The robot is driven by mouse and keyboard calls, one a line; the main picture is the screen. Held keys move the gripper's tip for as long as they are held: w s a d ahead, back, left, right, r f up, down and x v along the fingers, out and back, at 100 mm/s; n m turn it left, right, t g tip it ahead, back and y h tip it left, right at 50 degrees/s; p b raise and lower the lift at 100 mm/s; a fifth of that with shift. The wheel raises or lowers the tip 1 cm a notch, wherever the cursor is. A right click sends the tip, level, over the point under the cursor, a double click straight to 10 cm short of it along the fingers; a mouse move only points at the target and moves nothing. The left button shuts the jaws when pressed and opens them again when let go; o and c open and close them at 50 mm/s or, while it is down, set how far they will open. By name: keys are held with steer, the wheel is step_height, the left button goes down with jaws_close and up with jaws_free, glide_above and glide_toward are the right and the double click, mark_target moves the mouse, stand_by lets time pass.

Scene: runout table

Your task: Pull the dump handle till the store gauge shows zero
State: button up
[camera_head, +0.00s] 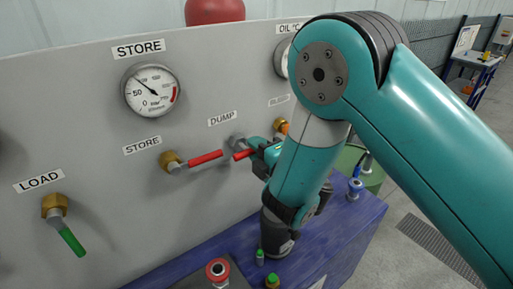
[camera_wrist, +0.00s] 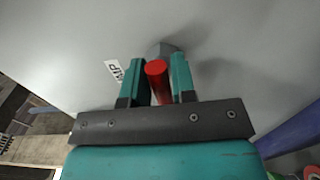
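The store gauge (camera_head: 151,89) is a round white dial under the upper STORE label. Its needle points up and left, past the 50 mark and clearly off zero. The red dump handle (camera_head: 243,154) sticks out from a grey hub (camera_head: 237,141) below the DUMP label (camera_head: 223,118). My gripper (camera_head: 262,151) is at this handle, and my arm hides part of it. In the wrist view the red handle (camera_wrist: 156,80) lies between my two teal fingers (camera_wrist: 160,82), with little or no gap at either side. The fingers look shut on it.
Left of the dump handle is another red handle (camera_head: 205,158) on a brass valve, labelled STORE. A green LOAD handle (camera_head: 72,242) hangs further left. A green drum (camera_head: 350,160) stands behind my arm.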

jaws_close()
steer(key=shift+s+d+f+b, duration=0.1)
steer(key=shift+s+d+b, duration=0.2)
steer(key=shift+b, duration=0.45)
steer(key=shift+s+d+b, duration=0.15)
steer(key=shift+s+b, duration=0.25)
steer(key=shift+b, duration=0.3)
steer(key=shift+s+d+b, duration=0.4)
steer(key=shift+s+b, duration=0.15)
steer(key=shift+b, duration=0.35)
stand_by(1.7)
